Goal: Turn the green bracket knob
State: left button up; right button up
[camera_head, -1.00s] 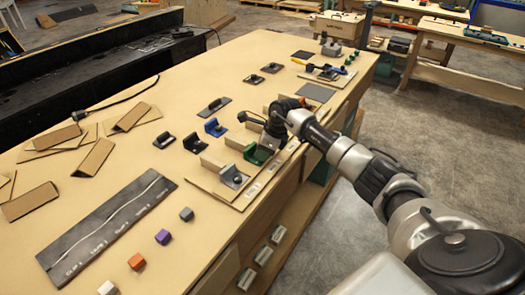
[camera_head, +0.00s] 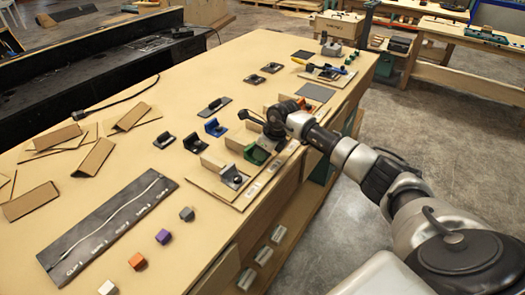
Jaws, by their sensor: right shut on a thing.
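The green bracket (camera_head: 256,154) stands on the front right part of the long workbench, in a row of brackets on a tan board. My right gripper (camera_head: 271,137) comes down from the right directly over and behind this bracket. It is shut on the green bracket's knob, though the fingertips and the knob are largely hidden by my wrist. My left gripper is not in view.
A grey bracket (camera_head: 232,177) sits just in front of the green one, and a blue bracket (camera_head: 215,128) lies to the left. A dark panel with a white strip (camera_head: 110,225) and several small cubes lie nearer. Cardboard pieces (camera_head: 94,158) lie at left.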

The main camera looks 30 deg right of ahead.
jog(key=m+h, duration=0.1)
jog(key=m, duration=0.3)
jog(key=shift+a+m+t+h, duration=0.15)
jog(key=shift+m+t+h, duration=0.15)
jog(key=shift+t+h, duration=0.1)
jog(key=m+h+b, duration=0.1)
jog(key=m, duration=0.3)
jog(key=shift+a+m+h+b, duration=0.15)
jog(key=shift+m+h+b, duration=0.15)
jog(key=shift+h+b, duration=0.1)
jog(key=m+h+b, duration=0.1)
jog(key=m, duration=0.2)
jog(key=m+g+h+b, duration=0.1)
jog(key=m+b, duration=0.1)
jog(key=m, duration=0.1)
jog(key=shift+w+a, duration=0.15)
jog(key=shift+w, duration=0.05)
jog(key=m+b, duration=0.1)
jog(key=m, duration=0.1)
jog(key=m+g+h+b, duration=0.1)
jog(key=m, duration=0.1)
jog(key=shift+w+g, duration=0.1)
jog(key=shift+g, duration=0.2)
jog(key=shift+r+m+g+b, duration=0.15)
jog(key=shift+m+g+b, duration=0.15)
jog(key=shift+m, duration=0.5)
jog(key=shift+r, duration=0.1)
jog(key=o, duration=0.7)
jog(key=shift+a, duration=0.1)
